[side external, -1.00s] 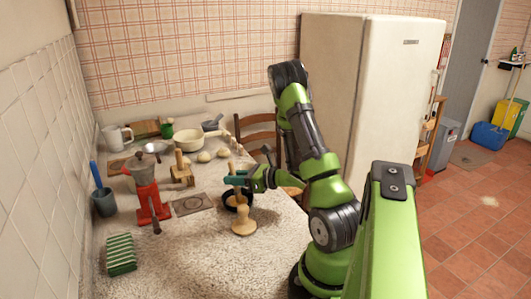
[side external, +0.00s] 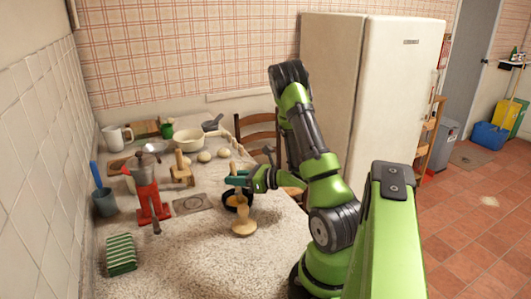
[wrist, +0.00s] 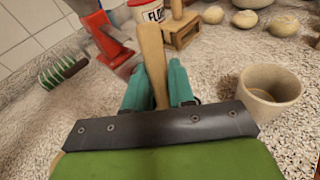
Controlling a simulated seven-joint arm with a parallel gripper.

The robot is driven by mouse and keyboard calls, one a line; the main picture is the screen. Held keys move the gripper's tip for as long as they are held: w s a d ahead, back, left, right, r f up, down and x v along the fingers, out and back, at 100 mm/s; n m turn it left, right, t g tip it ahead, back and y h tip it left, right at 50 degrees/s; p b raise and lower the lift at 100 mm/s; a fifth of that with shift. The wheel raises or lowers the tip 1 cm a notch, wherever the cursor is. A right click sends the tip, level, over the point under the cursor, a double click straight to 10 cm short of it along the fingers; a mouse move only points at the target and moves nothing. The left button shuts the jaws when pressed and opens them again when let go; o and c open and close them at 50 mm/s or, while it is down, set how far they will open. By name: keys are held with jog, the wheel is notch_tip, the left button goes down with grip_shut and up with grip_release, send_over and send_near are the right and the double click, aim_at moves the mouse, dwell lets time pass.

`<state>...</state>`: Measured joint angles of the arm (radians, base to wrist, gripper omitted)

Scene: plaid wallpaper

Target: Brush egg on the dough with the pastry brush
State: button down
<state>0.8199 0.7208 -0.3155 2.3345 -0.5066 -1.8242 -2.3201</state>
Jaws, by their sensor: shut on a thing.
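My gripper (side external: 240,181) is shut on an upright wooden handle, which I take to be the pastry brush (side external: 234,167). In the wrist view the handle (wrist: 151,50) stands between the teal fingers (wrist: 156,88). A pale wooden piece with a wide round foot (side external: 243,228) shows below the gripper; I cannot tell if it is part of the brush. Behind it, a dark bowl (side external: 228,203) holds something orange, likely egg. Several pale dough balls (side external: 204,156) lie farther back on the counter, also seen in the wrist view (wrist: 245,18). The brush tip is not clear.
A beige cup (wrist: 268,95) is close on the right in the wrist view. The front of the counter is clear.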

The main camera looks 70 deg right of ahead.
jog(key=shift+s, duration=0.25)
jog(key=shift+w, duration=1.4)
jog(key=shift+r, duration=0.15)
notch_tip(320, 180, up, 7)
dwell(0.4)
